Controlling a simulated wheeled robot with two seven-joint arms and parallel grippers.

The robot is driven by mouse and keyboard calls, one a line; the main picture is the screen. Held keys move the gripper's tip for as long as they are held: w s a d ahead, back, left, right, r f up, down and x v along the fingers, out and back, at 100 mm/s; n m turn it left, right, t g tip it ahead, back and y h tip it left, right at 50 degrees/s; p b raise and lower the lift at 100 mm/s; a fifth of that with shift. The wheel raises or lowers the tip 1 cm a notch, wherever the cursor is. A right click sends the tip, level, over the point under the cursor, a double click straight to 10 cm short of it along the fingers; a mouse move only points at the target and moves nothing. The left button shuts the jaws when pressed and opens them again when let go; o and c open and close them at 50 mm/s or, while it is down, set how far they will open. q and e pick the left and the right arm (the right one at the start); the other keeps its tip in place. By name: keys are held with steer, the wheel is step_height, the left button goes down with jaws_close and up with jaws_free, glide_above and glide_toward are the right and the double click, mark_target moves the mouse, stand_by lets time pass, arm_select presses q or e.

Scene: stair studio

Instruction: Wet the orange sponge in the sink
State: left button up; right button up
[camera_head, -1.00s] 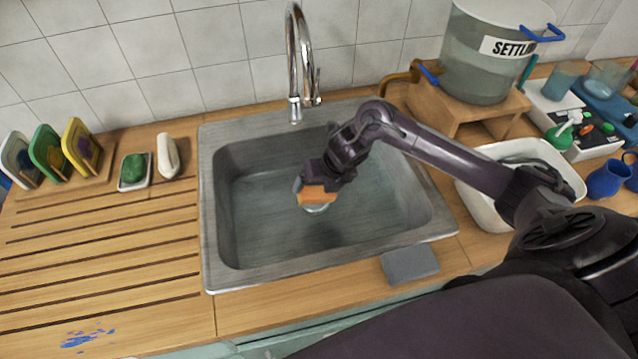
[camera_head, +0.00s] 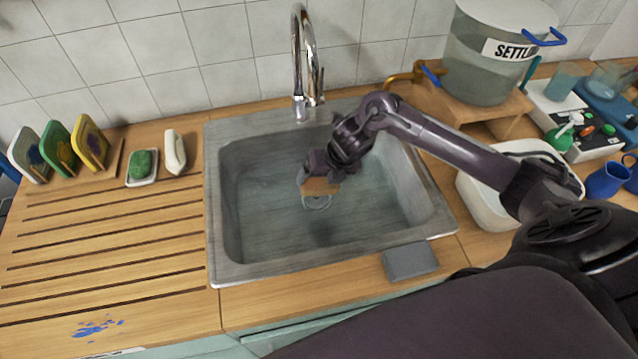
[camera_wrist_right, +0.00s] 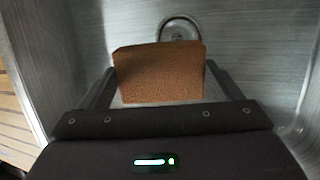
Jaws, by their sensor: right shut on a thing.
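The orange sponge (camera_head: 321,187) is held by my right gripper (camera_head: 318,184) inside the grey metal sink (camera_head: 262,262). In the right wrist view the sponge (camera_wrist_right: 160,73) looks brownish orange and sits between the two fingers of my right gripper (camera_wrist_right: 160,85), which are shut on it. The round drain (camera_wrist_right: 180,29) shows just beyond the sponge. The basin around the sponge looks grey-blue; I cannot tell how deep any water is. The chrome tap (camera_head: 305,60) stands at the sink's back edge. My left gripper is not in view.
A grey block (camera_head: 410,262) lies at the sink's front right edge. A white basin (camera_head: 480,205) and a clear tank marked SETTL (camera_head: 480,70) stand to the right. A green sponge on a dish (camera_head: 142,166) and a white brush-like item (camera_head: 175,152) sit left. The grooved drainboard (camera_head: 110,255) is mostly clear.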

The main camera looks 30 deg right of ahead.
mark_target(322, 179)
steer(key=shift+r+p, duration=3.3)
steer(key=shift+r, duration=1.05)
step_height(322, 179, up, 4)
steer(key=p, duration=0.3)
steer(key=shift+s+f, duration=0.1)
